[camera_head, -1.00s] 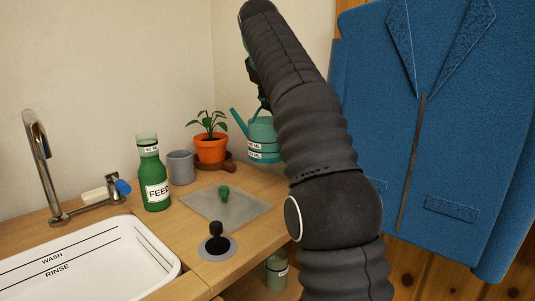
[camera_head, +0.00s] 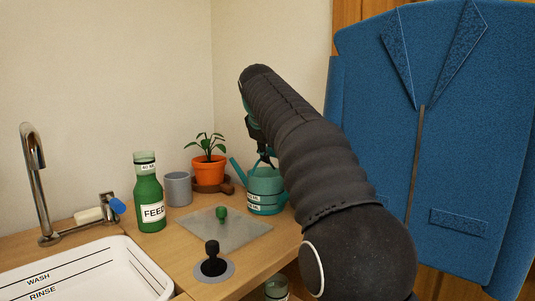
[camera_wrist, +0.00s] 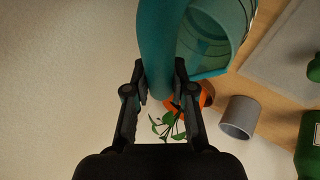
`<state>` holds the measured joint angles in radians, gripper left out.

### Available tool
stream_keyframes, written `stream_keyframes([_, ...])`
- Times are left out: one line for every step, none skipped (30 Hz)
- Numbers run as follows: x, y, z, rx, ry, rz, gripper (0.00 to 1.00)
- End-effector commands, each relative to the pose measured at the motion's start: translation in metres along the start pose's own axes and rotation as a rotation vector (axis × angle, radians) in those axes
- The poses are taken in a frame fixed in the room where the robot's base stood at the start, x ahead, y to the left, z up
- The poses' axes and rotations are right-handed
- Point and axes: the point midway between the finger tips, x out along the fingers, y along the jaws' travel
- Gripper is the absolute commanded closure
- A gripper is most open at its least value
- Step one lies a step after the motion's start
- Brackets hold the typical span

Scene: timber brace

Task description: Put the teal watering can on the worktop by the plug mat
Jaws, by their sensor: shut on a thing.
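The teal watering can (camera_head: 266,191) is upright at the right end of the worktop, behind the plug mat's right corner. Its base looks level with the worktop, but I cannot tell whether it touches. My gripper (camera_head: 266,160) is above the can, shut on its handle; my arm covers part of the can's right side. In the wrist view the can's handle (camera_wrist: 157,40) lies between the fingers of my gripper (camera_wrist: 160,88). The grey plug mat (camera_head: 240,236) lies flat on the worktop (camera_head: 180,251), with a green plug (camera_head: 221,214) standing on it.
A potted plant (camera_head: 209,170) on a brown saucer stands just left of the can. A grey cup (camera_head: 178,188) and a green FEED bottle (camera_head: 148,195) stand further left. A black plug (camera_head: 212,258) is in front of the mat. A blue jacket (camera_head: 450,150) hangs at right.

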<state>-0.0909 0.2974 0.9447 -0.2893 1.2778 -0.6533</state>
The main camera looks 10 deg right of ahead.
Motion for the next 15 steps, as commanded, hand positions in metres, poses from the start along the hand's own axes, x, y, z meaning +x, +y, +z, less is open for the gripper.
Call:
stream_keyframes([-0.0002,0.0001,-0.0001,0.0,0.0,0.0,1.0])
stream_keyframes([0.0003,-0.0003,0.0001,0.0,0.0,0.0,1.0])
stream_keyframes([0.0012,-0.0009,0.0005,0.0,0.0,0.0,1.0])
stream_keyframes([0.002,-0.0015,0.0008,0.0,0.0,0.0,1.0])
stream_keyframes([0.0017,-0.0012,0.0006,0.0,-0.001,-0.001,0.69])
stream_keyframes([0.0016,-0.0011,0.0005,0.0,-0.001,-0.001,0.59])
stream_keyframes([0.0017,-0.0011,0.0005,0.0,-0.001,-0.001,0.51])
stream_keyframes([0.0017,-0.0011,0.0005,0.0,-0.001,-0.001,0.51])
stream_keyframes([0.0017,-0.0011,0.0005,0.0,-0.001,-0.001,0.51])
stream_keyframes([0.0017,-0.0011,0.0005,0.0,-0.001,-0.001,0.51])
stream_keyframes([0.0017,-0.0011,0.0005,0.0,-0.001,-0.001,0.51])
stream_keyframes([0.0017,-0.001,0.0006,0.0,-0.001,-0.001,0.51])
stream_keyframes([0.0017,-0.001,0.0006,0.0,-0.001,-0.001,0.51])
stream_keyframes([0.0017,-0.001,0.0005,0.0,-0.001,-0.001,0.51])
stream_keyframes([0.0016,-0.0009,0.0005,0.0,-0.001,-0.001,0.51])
